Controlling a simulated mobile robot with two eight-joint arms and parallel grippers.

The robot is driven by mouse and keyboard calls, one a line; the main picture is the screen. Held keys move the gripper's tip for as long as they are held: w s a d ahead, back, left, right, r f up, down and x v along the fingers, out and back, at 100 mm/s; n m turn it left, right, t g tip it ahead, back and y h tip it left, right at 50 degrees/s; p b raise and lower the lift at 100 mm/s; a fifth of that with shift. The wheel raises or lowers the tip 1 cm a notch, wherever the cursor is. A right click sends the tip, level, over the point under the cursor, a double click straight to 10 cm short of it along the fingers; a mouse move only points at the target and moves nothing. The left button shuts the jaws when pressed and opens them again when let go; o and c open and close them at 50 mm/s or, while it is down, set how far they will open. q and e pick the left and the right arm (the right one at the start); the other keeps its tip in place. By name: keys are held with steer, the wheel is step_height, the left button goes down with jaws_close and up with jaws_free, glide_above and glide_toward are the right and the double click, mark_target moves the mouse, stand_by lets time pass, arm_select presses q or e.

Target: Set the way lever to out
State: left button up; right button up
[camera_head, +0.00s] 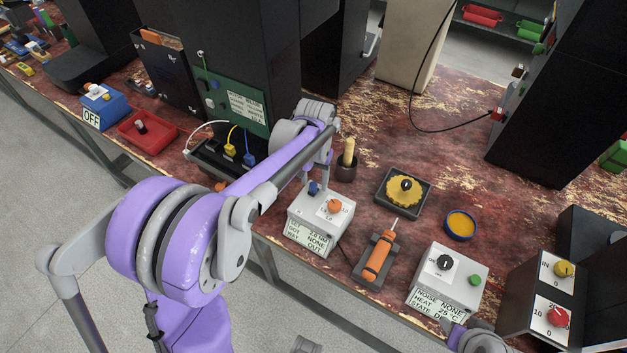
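A white control box (311,231) stands near the front edge of the table, with an orange knob (334,206) on its top plate and a small blue lever (314,188) at its back left. Its label (304,237) is small; its lowest line seems to read WAY OUT. My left gripper (318,176) reaches over from the left and points down at the back of this box, close to the blue lever. I cannot tell whether it touches the lever, and its fingers are too small and overlapped to judge the gap.
An orange-handled driver (378,257) lies in a dark holder to the right. Beyond are a second white box (456,277), a yellow gear-shaped part (403,189) in a dark tray and a blue round dish (460,225). A dark cup (346,172) with a wooden handle stands behind the gripper.

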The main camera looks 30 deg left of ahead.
mark_target(314, 186)
arm_select(q)
steer(key=shift+s, duration=0.1)
step_height(314, 186, up, 11)
steer(key=shift+p, duration=0.4)
stand_by(0.6)
steer(key=s+d+f+t+p, duration=0.1)
steer(key=s+d+f+t, duration=0.1)
steer(key=s, duration=0.7)
steer(key=s+d+f+m+t+p, duration=0.1)
steer(key=s+d+f+t, duration=0.1)
steer(key=s, duration=0.8)
steer(key=shift+s+d+f+t+p, duration=0.15)
steer(key=shift+s+d+t+p, duration=0.2)
steer(key=shift+d+t, duration=0.65)
